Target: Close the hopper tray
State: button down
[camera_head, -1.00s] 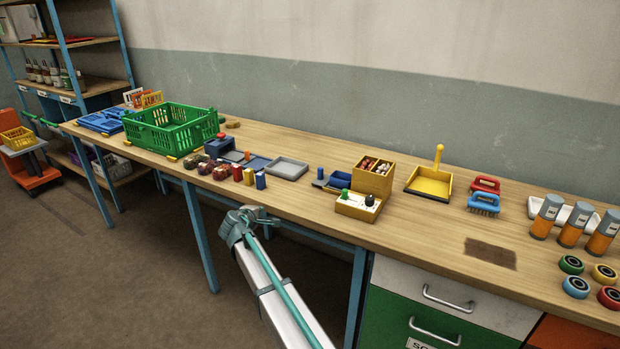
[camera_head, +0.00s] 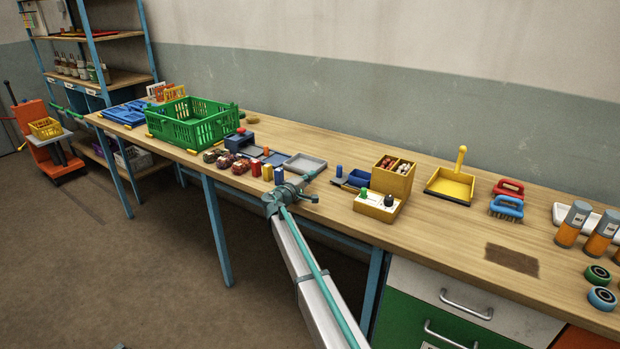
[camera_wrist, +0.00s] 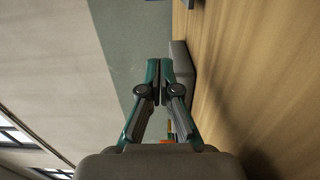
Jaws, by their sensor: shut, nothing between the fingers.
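The hopper appears to be the yellow two-compartment box (camera_head: 400,180), holding small red and whitish pieces. A dark blue tray (camera_head: 357,178) sticks out from its left side, with a blue upright peg (camera_head: 339,171) at its outer end. My gripper (camera_head: 319,173) is over the table, left of the tray and apart from it. Its fingers are together and empty in the wrist view (camera_wrist: 160,72).
A shallow grey tray (camera_head: 305,163) lies close to my gripper. A yellow switch box (camera_head: 378,207) stands in front of the hopper. Small blocks (camera_head: 267,172) and a green crate (camera_head: 190,125) are to the left. A yellow dustpan (camera_head: 450,187) lies to the right.

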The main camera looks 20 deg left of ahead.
aim_at(339, 180)
jog(key=w, duration=0.2)
jog(key=w+p, duration=0.1)
jog(key=w, duration=0.1)
jog(key=w+d, duration=0.1)
jog(key=w, duration=0.2)
jog(key=shift+r+p, duration=0.1)
jog(key=shift+p, duration=0.25)
jog(key=d, duration=0.2)
jog(key=shift+s+d+p, duration=0.3)
jog(key=shift+d+p, duration=0.05)
jog(key=shift+p, duration=0.05)
jog(key=shift+w+d, duration=0.1)
jog(key=shift+d, duration=0.6)
jog(key=d, duration=0.1)
jog(key=d+b, duration=0.2)
jog(key=shift+s+d+f, duration=0.15)
jog(key=shift+s+f, duration=0.15)
jog(key=shift+s, duration=0.05)
jog(key=shift+d+r+b, duration=0.15)
jog(key=shift+d+b, duration=0.15)
jog(key=shift+d, duration=0.05)
jog(key=shift+a, duration=0.1)
